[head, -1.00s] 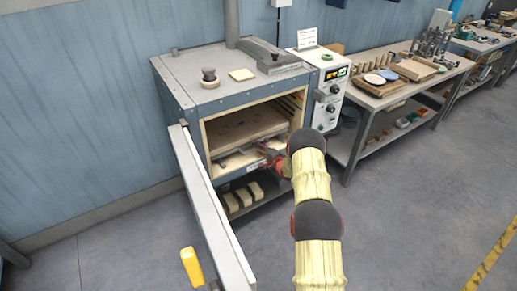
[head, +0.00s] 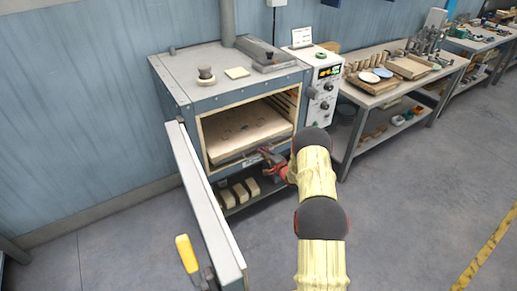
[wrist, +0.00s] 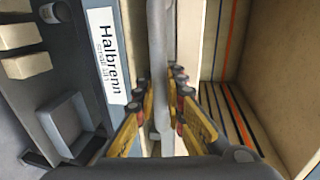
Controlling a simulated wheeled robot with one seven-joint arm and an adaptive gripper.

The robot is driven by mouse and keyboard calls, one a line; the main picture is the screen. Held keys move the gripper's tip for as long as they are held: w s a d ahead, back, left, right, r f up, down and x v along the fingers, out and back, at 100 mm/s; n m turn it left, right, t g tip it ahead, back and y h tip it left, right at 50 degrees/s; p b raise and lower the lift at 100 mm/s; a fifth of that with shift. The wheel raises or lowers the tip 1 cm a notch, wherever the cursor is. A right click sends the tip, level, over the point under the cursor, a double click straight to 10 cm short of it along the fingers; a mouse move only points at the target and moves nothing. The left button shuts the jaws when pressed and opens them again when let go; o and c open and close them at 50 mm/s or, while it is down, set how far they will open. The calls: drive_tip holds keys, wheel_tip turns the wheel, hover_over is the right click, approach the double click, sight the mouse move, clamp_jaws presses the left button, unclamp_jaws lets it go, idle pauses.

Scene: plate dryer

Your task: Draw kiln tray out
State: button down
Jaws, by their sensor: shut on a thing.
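The kiln (head: 190,95) stands open, its door (head: 208,205) swung out toward me at the left. The kiln tray (head: 232,163) lies level inside, a broad pale slab (head: 245,128) covering most of it. Its front edge is at the kiln mouth. My gripper (head: 268,155) is at the right part of this front edge. In the wrist view my gripper (wrist: 160,82) has its fingers on both sides of a grey bar (wrist: 160,45) of the tray and is shut on it. The tray's rear is hidden inside the kiln.
The yellow door handle (head: 187,253) points toward me. The control box (head: 322,95) stands at the kiln's right. Pale blocks (head: 240,191) sit on the shelf below. A workbench (head: 372,97) stands to the right. The floor at the right is clear.

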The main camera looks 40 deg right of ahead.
drive_tip(key=f+p+v, duration=0.3)
drive_tip(key=v, duration=1.4)
drive_tip(key=s+f+p+v, duration=0.1)
drive_tip(key=f+p+v, duration=0.2)
drive_tip(key=v, duration=1.4)
drive_tip(key=shift+s+a+f, duration=0.2)
drive_tip(key=shift+s+f, duration=0.35)
drive_tip(key=shift+f, duration=0.05)
drive_tip(key=c, duration=1.8)
unclamp_jaws()
drive_tip(key=shift+w, duration=0.1)
drive_tip(key=shift+c, duration=0.2)
drive_tip(key=shift+r, duration=0.1)
drive_tip(key=v, duration=1.2)
